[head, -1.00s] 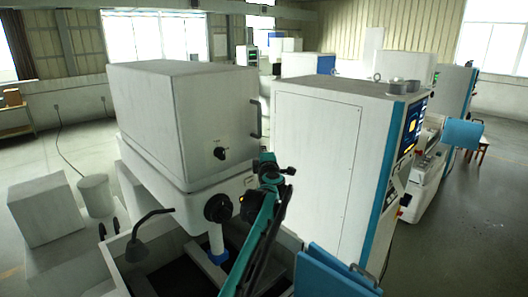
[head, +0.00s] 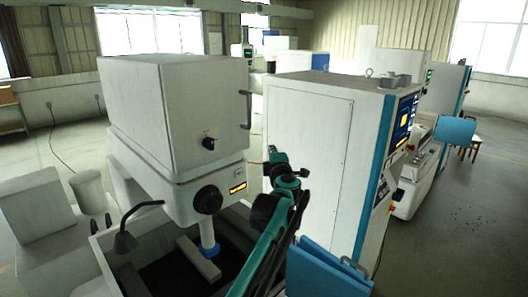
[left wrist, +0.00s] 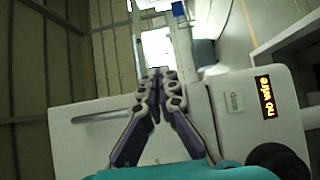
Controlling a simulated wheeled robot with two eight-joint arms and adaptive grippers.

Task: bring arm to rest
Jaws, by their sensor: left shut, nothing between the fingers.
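My left arm (head: 262,250) is teal and black and reaches up from the bottom of the head view. My left gripper (head: 274,153) is at its far end, in the gap between the white box-shaped machine and the tall cabinet. In the left wrist view the left gripper (left wrist: 158,72) has its two fingers together, with nothing between them. The fingers show in front of the machine's white side, apparently apart from it. My right gripper is in neither view.
The white machine (head: 160,105) has a handle, a dark knob and a lit display (left wrist: 265,97) reading "no wire". The tall cabinet (head: 308,150) stands close right of my arm. A blue panel (head: 322,272) and a black lamp (head: 126,240) are near the front. Open floor lies at right.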

